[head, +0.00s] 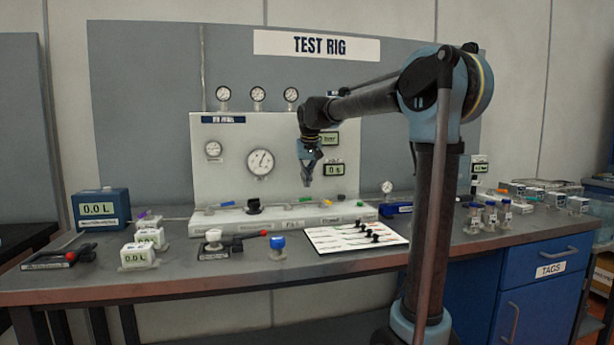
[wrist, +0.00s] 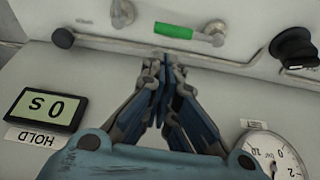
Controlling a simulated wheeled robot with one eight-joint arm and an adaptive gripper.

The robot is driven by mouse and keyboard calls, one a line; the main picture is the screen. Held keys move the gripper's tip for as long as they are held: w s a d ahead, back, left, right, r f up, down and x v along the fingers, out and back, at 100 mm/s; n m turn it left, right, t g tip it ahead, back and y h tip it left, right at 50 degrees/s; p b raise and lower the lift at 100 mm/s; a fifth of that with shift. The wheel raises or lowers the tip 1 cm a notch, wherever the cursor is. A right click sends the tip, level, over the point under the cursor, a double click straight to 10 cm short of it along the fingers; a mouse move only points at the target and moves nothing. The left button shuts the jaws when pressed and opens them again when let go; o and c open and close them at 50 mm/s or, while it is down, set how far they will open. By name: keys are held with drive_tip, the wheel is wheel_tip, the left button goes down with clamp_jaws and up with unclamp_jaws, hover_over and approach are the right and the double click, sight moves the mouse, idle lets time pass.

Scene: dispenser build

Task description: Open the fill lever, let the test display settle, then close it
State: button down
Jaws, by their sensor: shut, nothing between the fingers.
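My gripper (head: 307,184) is shut and empty, pointing down in front of the panel just above this lever. In the wrist view its fingertips (wrist: 163,62) meet a short way from the green handle, with no clear contact. A display (wrist: 48,109) marked HOLD reads 0 s. Another display (head: 328,139) above it is partly hidden by my arm and too small to read.
A black knob (head: 253,205) and a lever with a blue handle (head: 226,204) stand left of the green one. A large gauge (head: 260,162) is on the panel. A white board with black pegs (head: 352,237) lies in front. Bare bench (head: 190,275) is at front left.

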sight(299, 200)
drive_tip(key=shift+x, duration=2.55)
